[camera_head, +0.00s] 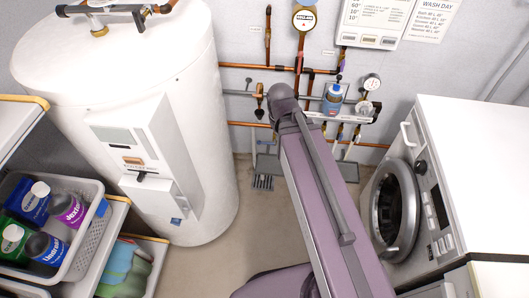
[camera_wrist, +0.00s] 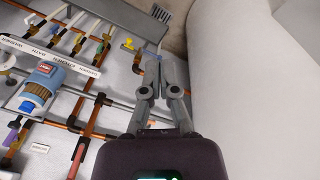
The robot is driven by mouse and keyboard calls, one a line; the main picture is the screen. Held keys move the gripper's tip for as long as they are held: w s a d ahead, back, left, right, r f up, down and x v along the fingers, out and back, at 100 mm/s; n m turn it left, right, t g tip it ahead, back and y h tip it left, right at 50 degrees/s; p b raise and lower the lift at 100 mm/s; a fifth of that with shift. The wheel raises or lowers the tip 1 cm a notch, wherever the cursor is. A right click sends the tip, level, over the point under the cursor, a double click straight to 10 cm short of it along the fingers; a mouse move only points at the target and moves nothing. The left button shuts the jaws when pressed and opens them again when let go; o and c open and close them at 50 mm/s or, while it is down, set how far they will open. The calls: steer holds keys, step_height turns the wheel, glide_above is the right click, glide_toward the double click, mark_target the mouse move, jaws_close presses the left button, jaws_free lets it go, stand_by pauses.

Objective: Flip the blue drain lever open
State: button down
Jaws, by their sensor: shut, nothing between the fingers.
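In the wrist view my gripper (camera_wrist: 159,55) is shut and empty, its fingertips close to the grey wall. A small blue piece (camera_wrist: 149,49), which looks like the blue lever, shows just left of the fingertips. I cannot tell whether they touch it, or how the lever is turned. A yellow handle (camera_wrist: 127,44) sits left of it, below a long grey trough (camera_wrist: 115,15). In the head view my arm hides the gripper and part of the pipe wall.
Copper pipes (camera_wrist: 60,125) with several valves and a blue-and-white bottle (camera_wrist: 42,82) fill the left of the wrist view. A white tank (camera_head: 190,110) stands left in the head view, a washing machine (camera_head: 455,140) right. A shelf basket (camera_head: 85,235) of bottles is front left.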

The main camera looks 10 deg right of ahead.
steer(key=w+a+f+n+t+h+b, duration=0.1)
steer(key=w+f+n+t+b, duration=0.2)
steer(key=w+f+n+b, duration=0.3)
steer(key=w+a+f+n+t+h+b, duration=0.1)
steer(key=w+f+n+t+b, duration=0.3)
steer(key=f+n+b, duration=0.9)
steer(key=w+a+f+n+t+h+b, duration=0.1)
steer(key=w+f+n+t+b, duration=0.2)
steer(key=f+b, duration=1.7)
steer(key=w+n+b, duration=0.4)
steer(key=n+b, duration=0.3)
steer(key=shift+w+a+n+b, duration=0.2)
steer(key=shift+w+n+b, duration=0.1)
steer(key=shift+w, duration=0.05)
steer(key=shift+w+f, duration=0.1)
steer(key=b+x, duration=0.5)
steer(key=x, duration=0.5)
steer(key=shift+w+d+r+p, duration=0.1)
steer(key=shift+w+r+p, duration=0.05)
steer(key=shift+r+p, duration=0.9)
steer(key=shift+w+r+p, duration=0.2)
steer(key=shift+r+p, duration=0.7)
steer(key=shift+r, duration=0.2)
